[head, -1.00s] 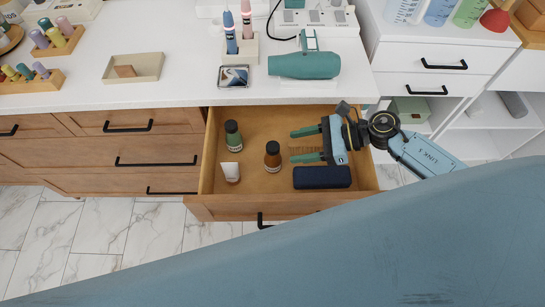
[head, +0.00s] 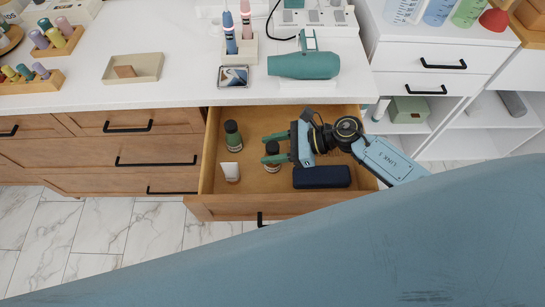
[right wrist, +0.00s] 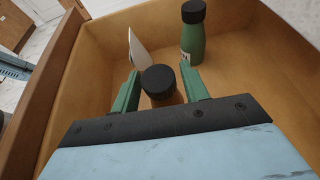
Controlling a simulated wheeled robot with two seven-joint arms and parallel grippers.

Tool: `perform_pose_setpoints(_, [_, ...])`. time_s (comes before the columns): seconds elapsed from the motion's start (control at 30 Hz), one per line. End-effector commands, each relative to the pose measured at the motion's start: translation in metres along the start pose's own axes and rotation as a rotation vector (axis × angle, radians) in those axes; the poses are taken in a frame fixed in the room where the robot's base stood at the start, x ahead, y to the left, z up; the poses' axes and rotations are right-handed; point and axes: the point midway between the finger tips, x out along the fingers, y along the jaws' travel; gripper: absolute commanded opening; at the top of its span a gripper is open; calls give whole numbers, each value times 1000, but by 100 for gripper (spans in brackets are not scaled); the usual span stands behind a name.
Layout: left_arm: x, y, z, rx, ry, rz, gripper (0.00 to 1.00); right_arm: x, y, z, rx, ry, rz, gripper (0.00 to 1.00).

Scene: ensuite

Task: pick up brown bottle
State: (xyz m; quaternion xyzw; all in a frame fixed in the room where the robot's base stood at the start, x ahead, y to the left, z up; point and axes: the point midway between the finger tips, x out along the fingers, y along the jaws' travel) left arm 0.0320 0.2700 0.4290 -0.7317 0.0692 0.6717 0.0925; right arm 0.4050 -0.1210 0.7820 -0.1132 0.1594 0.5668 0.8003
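The brown bottle (head: 272,161) with a black cap stands upright in the open wooden drawer, partly hidden by my gripper in the head view. In the right wrist view the bottle (right wrist: 158,84) shows mostly as its black cap, between the two green fingers. My right gripper (head: 273,148) is open, with its fingers on either side of the bottle. A gap shows between the bottle and the fingers in the wrist view (right wrist: 160,88). My left gripper is not in view.
In the drawer (head: 225,207) are a green bottle (head: 233,139), a white tube (head: 230,171) and a dark blue case (head: 322,177). The drawer walls surround my gripper.

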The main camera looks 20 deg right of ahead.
Motion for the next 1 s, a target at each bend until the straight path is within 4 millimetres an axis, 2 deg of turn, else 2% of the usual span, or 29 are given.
perform_pose_setpoints(0.03, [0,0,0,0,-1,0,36,0,0,0,0,0,0,38])
perform_pose_setpoints(0.33, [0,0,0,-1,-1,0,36,0,0,0,0,0,0,0])
perform_pose_setpoints(0.73, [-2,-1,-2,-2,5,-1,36,-2,-1,5,-2,-2,0,0])
perform_pose_setpoints(0.87, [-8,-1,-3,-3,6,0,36,-10,0,24,-6,-2,1,0])
perform_pose_setpoints(1.0, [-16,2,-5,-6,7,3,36,-22,-1,51,-6,-2,0,0])
